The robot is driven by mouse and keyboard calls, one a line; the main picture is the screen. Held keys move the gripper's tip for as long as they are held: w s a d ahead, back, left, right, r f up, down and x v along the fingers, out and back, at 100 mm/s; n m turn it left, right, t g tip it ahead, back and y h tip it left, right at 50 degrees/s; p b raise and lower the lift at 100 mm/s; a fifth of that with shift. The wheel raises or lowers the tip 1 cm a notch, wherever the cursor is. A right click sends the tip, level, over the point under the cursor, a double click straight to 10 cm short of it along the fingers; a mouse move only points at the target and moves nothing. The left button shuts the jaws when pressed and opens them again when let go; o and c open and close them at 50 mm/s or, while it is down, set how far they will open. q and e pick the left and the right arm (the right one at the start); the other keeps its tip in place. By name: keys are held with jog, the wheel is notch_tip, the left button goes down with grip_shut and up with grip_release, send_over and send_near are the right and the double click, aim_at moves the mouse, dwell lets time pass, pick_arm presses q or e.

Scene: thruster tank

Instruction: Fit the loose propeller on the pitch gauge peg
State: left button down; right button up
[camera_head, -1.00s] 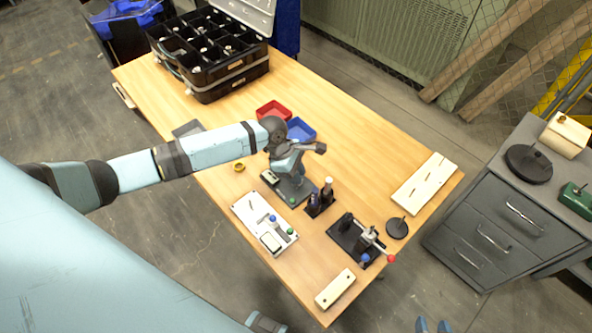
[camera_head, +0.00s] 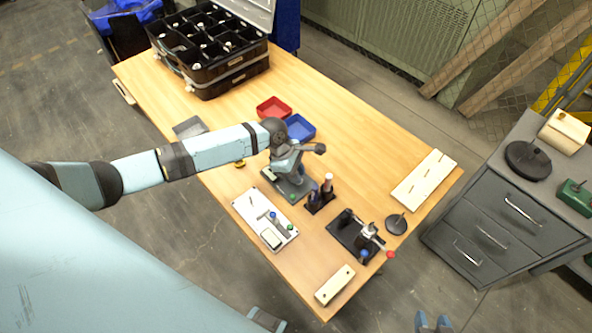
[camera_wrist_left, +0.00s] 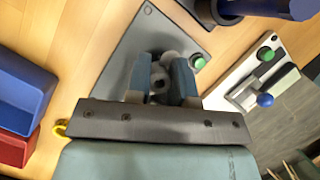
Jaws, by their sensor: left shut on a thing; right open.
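My left gripper (camera_head: 294,176) is over a dark grey base plate with a green knob, at the middle of the table. In the left wrist view the left gripper (camera_wrist_left: 160,90) has its two blue-grey fingers shut on a grey propeller (camera_wrist_left: 162,60) with a round hub. The propeller is just above or on the grey plate (camera_wrist_left: 133,38); I cannot tell whether they touch. The fingers hide much of the propeller, and no peg is visible under it.
A white panel (camera_head: 252,207) with knobs and a black stand (camera_head: 318,205) are close by the plate. Red (camera_head: 273,106) and blue trays (camera_head: 300,124) are behind.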

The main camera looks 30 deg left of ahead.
pick_arm(q)
jog(key=shift+f, duration=0.2)
dwell(0.3)
jog(key=shift+f, duration=0.45)
jog(key=shift+f+p, duration=0.2)
jog(key=shift+p, duration=0.3)
jog(key=shift+f, duration=0.25)
jog(key=c, duration=0.9)
grip_release()
